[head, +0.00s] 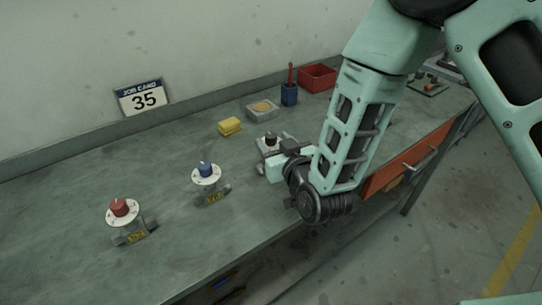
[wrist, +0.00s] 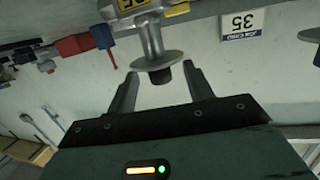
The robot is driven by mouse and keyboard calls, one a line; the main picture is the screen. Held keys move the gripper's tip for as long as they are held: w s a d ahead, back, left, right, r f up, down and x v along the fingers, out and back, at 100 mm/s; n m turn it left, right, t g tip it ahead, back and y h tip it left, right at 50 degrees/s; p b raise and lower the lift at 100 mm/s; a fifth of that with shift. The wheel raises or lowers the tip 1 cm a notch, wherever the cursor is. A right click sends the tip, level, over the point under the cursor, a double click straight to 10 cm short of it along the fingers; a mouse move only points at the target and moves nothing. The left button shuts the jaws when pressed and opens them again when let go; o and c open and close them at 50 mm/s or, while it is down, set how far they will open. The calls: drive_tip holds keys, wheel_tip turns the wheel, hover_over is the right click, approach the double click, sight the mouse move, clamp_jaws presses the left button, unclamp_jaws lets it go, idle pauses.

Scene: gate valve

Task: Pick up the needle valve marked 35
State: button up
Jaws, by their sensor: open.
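Three needle valves stand in a row on the bench. One has a red knob (head: 119,206), one a blue knob (head: 204,167) and one a black knob (head: 270,138). Their yellow tags are too small to read surely in the head view. My gripper (wrist: 163,88) is open and empty at the black-knobbed valve. In the wrist view this valve's round dial (wrist: 158,60) and dark knob lie between the fingertips, with no clear contact. Its yellow tag is cut off at the top edge. My gripper partly hides this valve in the head view.
A job card (head: 143,97) reading 35 leans at the wall. A yellow sponge (head: 229,126), a grey dish (head: 262,109), a blue cup (head: 289,94) and a red bin (head: 317,78) stand behind the valves. The bench (head: 60,190) is clear at left.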

drive_tip(key=shift+x, duration=1.3)
clamp_jaws()
